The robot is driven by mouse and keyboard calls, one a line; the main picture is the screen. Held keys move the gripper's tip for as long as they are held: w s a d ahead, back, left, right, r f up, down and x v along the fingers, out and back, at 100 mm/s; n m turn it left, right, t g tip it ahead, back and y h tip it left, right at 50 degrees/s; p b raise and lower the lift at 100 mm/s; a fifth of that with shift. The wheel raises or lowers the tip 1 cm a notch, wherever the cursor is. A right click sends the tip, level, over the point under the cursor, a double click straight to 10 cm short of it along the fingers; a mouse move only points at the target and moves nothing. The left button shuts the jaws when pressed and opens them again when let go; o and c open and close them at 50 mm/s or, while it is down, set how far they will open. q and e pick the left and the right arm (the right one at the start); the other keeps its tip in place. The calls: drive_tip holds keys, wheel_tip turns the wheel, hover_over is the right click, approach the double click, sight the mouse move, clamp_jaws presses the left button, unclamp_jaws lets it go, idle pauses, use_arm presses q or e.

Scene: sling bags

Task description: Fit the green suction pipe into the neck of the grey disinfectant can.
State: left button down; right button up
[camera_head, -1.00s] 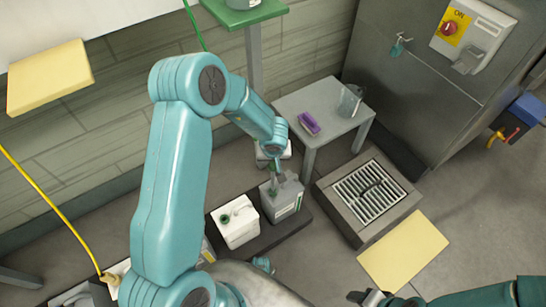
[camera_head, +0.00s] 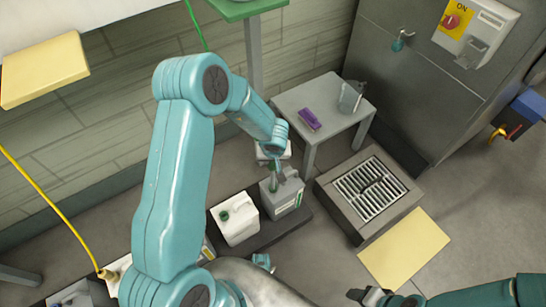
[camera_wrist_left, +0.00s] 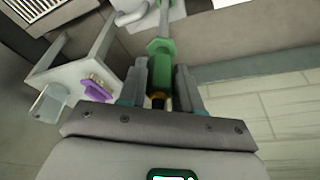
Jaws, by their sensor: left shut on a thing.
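The grey disinfectant can (camera_head: 288,198) stands upright on a dark low platform, right of a white can (camera_head: 238,222). My left gripper (camera_head: 276,160) is above the grey can's top. It is shut on the green suction pipe (camera_wrist_left: 160,56), which shows between the fingers in the left wrist view. In the head view the pipe (camera_head: 273,181) points down at the grey can's top. I cannot tell whether its tip is inside the neck. My right gripper (camera_head: 368,297) is low at the bottom edge, away from the cans; its jaws are unclear.
Another pale can (camera_head: 266,152) is partly hidden behind my left wrist. A grey side table (camera_head: 290,101) carries a purple brush (camera_head: 309,119) and a clear jug (camera_head: 351,97). A floor drain (camera_head: 368,189) and a yellow mat (camera_head: 405,247) lie to the right.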

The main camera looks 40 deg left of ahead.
use_arm(q)
drive_tip(key=b, duration=0.5)
approach(273, 180)
drive_tip(key=shift+w+a+f, duration=0.3)
drive_tip(key=shift+w+f, duration=0.1)
drive_tip(key=shift+f, duration=0.45)
drive_tip(key=shift+w+a+f, duration=0.3)
drive_tip(key=shift+w+f, duration=0.1)
drive_tip(key=shift+f, duration=0.45)
drive_tip(key=shift+w+a+f, duration=0.3)
drive_tip(key=shift+w+f, duration=0.1)
drive_tip(key=shift+f, duration=0.45)
drive_tip(key=shift+f+b, duration=1.55)
drive_tip(key=shift+f, duration=1.15)
drive_tip(key=c, duration=0.7)
unclamp_jaws()
drive_tip(key=shift+r, duration=0.15)
drive_tip(key=p+v, duration=0.8)
drive_tip(key=v, duration=0.8)
drive_tip(key=shift+p, duration=0.35)
drive_tip(key=shift+s, duration=0.1)
